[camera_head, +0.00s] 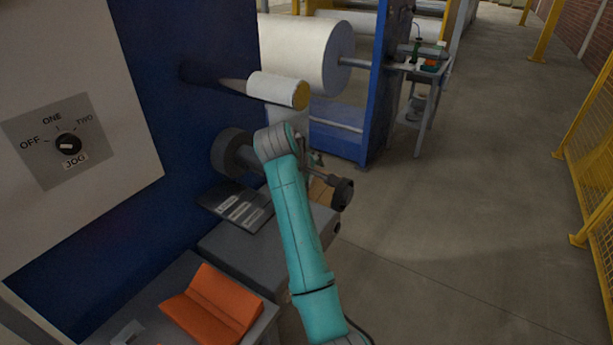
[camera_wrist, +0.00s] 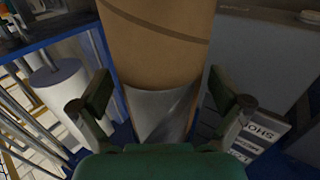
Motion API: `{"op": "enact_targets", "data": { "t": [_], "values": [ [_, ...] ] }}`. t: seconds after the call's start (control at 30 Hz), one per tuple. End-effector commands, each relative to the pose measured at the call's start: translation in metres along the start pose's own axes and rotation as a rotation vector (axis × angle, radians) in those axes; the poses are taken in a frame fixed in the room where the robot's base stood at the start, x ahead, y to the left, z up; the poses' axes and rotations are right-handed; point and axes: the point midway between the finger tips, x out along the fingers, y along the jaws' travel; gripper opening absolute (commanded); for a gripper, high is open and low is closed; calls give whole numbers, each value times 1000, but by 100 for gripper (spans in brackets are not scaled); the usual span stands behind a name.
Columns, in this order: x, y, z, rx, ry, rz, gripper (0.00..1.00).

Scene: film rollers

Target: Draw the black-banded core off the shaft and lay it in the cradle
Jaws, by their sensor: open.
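In the wrist view a brown cardboard core (camera_wrist: 158,45) with a thin dark slanting line around it fills the top middle. A silver-grey cylinder (camera_wrist: 160,112), seemingly the shaft, shows at its lower end. My gripper (camera_wrist: 160,98) is open, with one finger on each side of this core and shaft and nothing clearly gripped. The orange V-shaped cradle (camera_head: 212,305) looks empty on a grey stand at lower left.
A white roll (camera_head: 275,88) with a yellow end sticks out from the blue machine panel above. A dark roller (camera_head: 232,150) and a dark round end piece (camera_head: 342,192) flank my arm. Labelled plates (camera_head: 240,208) lie below. The floor at right is clear up to yellow fencing.

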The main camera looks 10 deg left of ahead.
Motion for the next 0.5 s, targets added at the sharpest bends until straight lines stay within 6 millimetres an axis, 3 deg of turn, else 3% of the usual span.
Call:
{"op": "enact_targets", "data": {
  "t": [0.13, 0.47, 0.5],
  "values": [
    [9, 0, 0, 0, 0, 0, 100],
    [12, 0, 0, 1, 1, 0, 100],
    [12, 0, 0, 1, 1, 0, 90]
  ]
}}
